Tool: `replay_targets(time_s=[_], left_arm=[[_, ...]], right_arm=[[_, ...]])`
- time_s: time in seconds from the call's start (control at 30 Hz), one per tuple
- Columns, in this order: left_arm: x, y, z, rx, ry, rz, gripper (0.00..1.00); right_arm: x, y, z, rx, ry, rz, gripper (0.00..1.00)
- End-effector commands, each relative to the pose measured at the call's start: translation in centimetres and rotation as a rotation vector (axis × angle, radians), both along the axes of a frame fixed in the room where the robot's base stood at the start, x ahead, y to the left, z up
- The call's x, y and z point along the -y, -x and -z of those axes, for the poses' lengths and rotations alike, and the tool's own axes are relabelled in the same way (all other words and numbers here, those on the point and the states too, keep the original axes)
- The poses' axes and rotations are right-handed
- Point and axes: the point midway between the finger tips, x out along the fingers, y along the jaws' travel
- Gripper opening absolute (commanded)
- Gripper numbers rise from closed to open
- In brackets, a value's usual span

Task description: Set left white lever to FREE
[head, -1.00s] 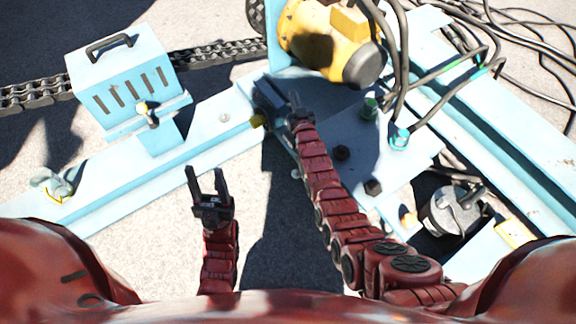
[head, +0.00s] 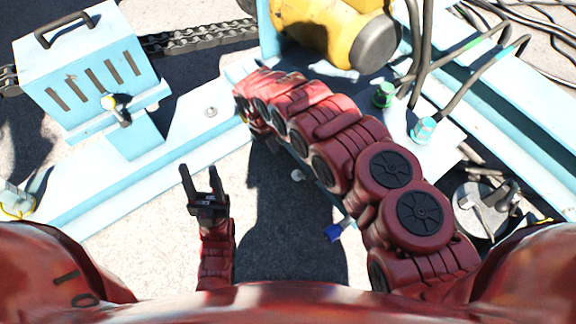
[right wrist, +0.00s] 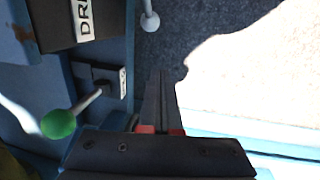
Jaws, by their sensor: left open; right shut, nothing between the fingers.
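In the head view, a lever with a pale, yellowish-white knob (head: 109,102) sticks out from the front of the light blue slotted box (head: 100,75). Another small white knob (head: 297,175) shows beside my right arm. In the right wrist view, a lever with a whitish ball end (right wrist: 150,22) stands at the top, beyond my right gripper (right wrist: 161,75), which is shut with nothing held. The gripper is apart from that ball. I cannot tell which knob is the left white lever, and no FREE mark is legible. My left gripper (head: 198,172) is open and empty above the ground.
A green-knobbed lever (right wrist: 60,124) sits left of my right gripper, below a dark panel with a label partly reading "DRI" (right wrist: 83,18). The head view shows a yellow motor (head: 330,30), a blue knob (head: 333,232) and cables (head: 470,75). My right arm hides part of the frame.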

Motion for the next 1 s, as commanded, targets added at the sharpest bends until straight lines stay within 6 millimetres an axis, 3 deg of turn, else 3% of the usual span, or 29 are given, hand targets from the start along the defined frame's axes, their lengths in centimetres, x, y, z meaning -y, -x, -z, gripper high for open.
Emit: replay_targets(time_s=[0.47,1.0], left_arm=[[0.0,0.0,0.3,0.000,0.000,0.000,0.50],[0.0,0.0,3.8,0.001,-0.002,-0.001,0.50]], right_arm=[[0.1,0.1,0.8,-0.004,0.002,0.000,0.00],[1.4,-0.2,8.9,-0.002,0.000,0.000,0.00]])
